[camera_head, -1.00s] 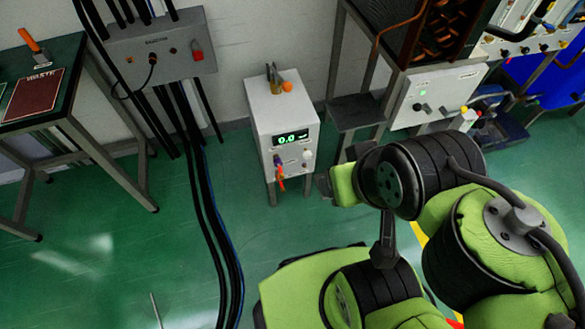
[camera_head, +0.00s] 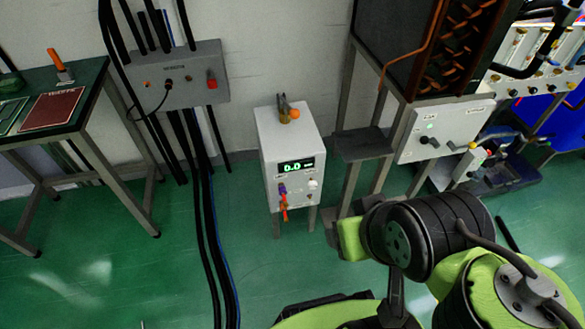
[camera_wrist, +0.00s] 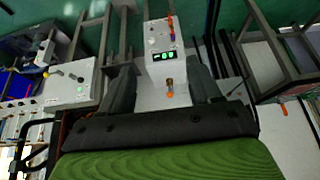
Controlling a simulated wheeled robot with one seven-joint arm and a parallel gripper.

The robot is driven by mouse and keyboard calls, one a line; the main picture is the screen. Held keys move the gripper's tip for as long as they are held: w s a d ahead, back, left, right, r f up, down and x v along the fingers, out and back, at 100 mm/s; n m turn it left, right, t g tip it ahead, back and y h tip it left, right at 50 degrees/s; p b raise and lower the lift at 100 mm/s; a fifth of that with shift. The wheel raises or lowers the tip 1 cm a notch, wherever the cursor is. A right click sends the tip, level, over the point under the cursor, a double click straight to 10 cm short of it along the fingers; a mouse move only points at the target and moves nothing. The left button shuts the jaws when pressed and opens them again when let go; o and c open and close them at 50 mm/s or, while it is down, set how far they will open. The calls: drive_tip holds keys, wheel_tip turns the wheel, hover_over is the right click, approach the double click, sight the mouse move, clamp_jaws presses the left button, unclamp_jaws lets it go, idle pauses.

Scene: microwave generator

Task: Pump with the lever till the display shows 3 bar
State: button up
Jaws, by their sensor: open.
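A white pump cabinet (camera_head: 288,152) on short legs stands against the wall in the head view. Its dark display (camera_head: 296,166) reads 0.0 in green. A lever with an orange ball end (camera_head: 295,114) is on its top beside a metal fitting. A purple and red-orange handle (camera_head: 284,203) hangs on its front next to a pale knob (camera_head: 313,185). The wrist view shows the cabinet upside down, with the orange ball (camera_wrist: 170,94) towards my gripper. My gripper (camera_wrist: 161,72) is open and empty, its two dark fingers either side of the cabinet in the picture, apparently apart from it.
A dark shelf (camera_head: 363,144) and metal frame stand close to the cabinet's right. A grey wall box (camera_head: 167,74) with black cables is at its left. A green table (camera_head: 92,97) stands at far left.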

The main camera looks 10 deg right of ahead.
drive_tip(key=shift+c, duration=0.3)
clamp_jaws()
idle(1.5)
